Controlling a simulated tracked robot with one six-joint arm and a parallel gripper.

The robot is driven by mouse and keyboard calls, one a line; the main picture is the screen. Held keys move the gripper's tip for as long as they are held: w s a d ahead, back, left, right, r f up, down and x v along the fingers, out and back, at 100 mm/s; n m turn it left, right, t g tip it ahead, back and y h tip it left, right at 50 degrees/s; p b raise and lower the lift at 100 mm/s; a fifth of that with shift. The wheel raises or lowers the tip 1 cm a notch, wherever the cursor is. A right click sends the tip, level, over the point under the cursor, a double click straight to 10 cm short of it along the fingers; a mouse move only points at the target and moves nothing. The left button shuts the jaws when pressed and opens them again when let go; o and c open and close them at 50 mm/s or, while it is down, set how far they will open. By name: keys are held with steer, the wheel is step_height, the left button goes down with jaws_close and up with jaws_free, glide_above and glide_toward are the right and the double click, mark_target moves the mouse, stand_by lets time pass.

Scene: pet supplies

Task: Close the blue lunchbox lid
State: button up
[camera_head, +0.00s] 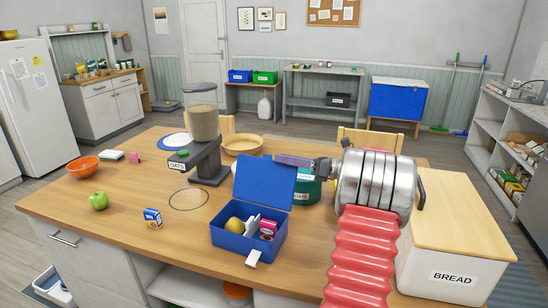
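The blue lunchbox (232,241) stands open near the front edge of the wooden table. Its blue lid (262,183) stands up from the back edge, leaning slightly back. A white latch (253,258) hangs at the front. Inside are a yellowish round item (235,225), a white item and a pink carton (268,230). My gripper (284,159) is at the lid's top right corner, pointing left. A purplish finger shows there; I cannot tell whether it touches the lid or how far the fingers are apart. My red and silver arm comes from the lower right.
A green canister (308,191) stands right behind the lid, partly covered by it and my arm. An oats dispenser (208,150) stands to the left. A small blue box (152,217) and a green apple (98,201) lie further left. A bread bin (455,275) is at the right.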

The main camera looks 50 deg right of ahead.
steer(key=x, duration=0.5)
steer(key=shift+c, duration=0.4)
jaws_close()
